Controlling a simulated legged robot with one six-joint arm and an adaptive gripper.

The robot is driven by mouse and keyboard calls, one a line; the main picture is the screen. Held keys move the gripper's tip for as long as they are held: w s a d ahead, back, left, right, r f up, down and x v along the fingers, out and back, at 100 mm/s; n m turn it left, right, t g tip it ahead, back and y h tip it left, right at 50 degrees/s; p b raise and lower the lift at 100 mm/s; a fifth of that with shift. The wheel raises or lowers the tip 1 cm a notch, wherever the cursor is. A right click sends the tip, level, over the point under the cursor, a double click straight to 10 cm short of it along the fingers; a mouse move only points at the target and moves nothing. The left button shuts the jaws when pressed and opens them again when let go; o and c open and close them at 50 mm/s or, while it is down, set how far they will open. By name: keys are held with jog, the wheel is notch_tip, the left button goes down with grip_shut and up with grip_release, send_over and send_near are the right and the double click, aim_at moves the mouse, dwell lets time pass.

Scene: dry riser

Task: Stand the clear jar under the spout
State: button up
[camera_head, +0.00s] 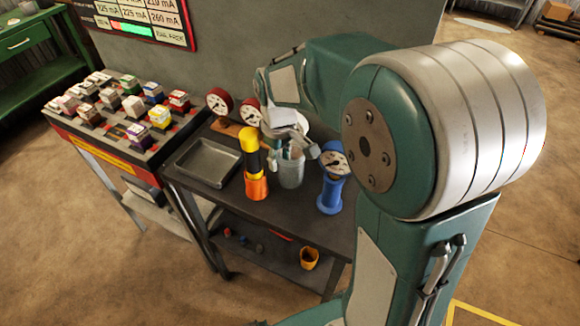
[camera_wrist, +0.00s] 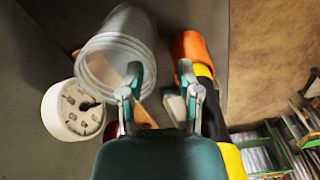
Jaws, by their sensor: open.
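The clear jar (camera_head: 291,172) stands upright on the dark bench, between an orange, black and yellow pump-like piece (camera_head: 256,186) and a blue stand with a gauge (camera_head: 331,190). My gripper (camera_head: 292,143) is at the jar's top in the head view and partly hides it. In the wrist view my gripper (camera_wrist: 158,75) is open, and the jar (camera_wrist: 118,40) lies up and left of the fingers. The left finger overlaps the jar's rim; I cannot tell whether it touches. No spout can be made out clearly in either view.
Two red gauges (camera_head: 219,102) stand at the back of the bench beside a grey metal tray (camera_head: 208,164). A white gauge (camera_wrist: 73,108) shows left in the wrist view. A console with several coloured blocks (camera_head: 125,105) adjoins the bench.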

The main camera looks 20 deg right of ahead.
send_over(283, 187)
notch_tip(283, 187, down, 5)
jog(key=shift+w+f, duration=0.1)
jog(key=shift+f, duration=0.05)
jog(key=shift+c, duration=0.3)
grip_shut()
